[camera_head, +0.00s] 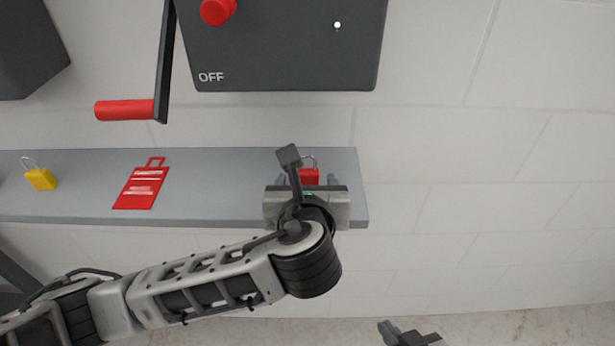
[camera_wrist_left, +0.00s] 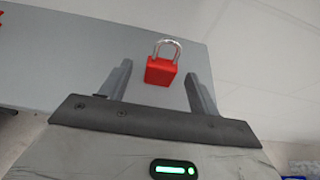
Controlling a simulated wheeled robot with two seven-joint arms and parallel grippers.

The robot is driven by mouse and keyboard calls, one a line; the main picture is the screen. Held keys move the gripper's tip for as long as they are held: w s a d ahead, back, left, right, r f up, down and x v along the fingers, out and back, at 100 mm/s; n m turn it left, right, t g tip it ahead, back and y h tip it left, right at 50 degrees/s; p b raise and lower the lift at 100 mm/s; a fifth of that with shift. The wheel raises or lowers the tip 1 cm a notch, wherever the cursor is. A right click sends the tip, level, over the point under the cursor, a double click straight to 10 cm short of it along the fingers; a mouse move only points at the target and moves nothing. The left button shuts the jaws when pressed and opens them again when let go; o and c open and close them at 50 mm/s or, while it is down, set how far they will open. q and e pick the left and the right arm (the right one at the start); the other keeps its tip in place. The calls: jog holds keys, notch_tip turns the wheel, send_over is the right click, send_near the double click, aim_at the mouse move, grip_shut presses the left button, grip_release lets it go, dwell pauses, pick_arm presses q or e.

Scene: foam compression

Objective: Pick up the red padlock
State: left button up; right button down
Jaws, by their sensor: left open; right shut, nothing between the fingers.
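The red padlock (camera_head: 309,176) with a silver shackle lies on the grey shelf (camera_head: 215,205) near its right end. In the left wrist view the padlock (camera_wrist_left: 161,70) sits between my left gripper's fingers, nearer their tips, with a gap on each side. My left gripper (camera_head: 307,182) is open at the padlock, and its body hides part of the shelf there. The same gripper also shows in the left wrist view (camera_wrist_left: 160,82). My right gripper (camera_head: 388,332) is shut and empty at the bottom edge of the head view, well below the shelf.
A yellow padlock (camera_head: 40,179) and a red tag (camera_head: 142,187) lie on the shelf to the left. Above hangs a dark box (camera_head: 285,50) marked OFF, with a red button (camera_head: 217,11) and a red-handled lever (camera_head: 125,110). The wall right of the shelf is bare.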

aim_at(308, 177)
pick_arm(q)
jog(key=x, duration=0.4)
jog(key=shift+w, duration=0.25)
jog(key=c, duration=1.1)
jog(key=shift+r, duration=0.15)
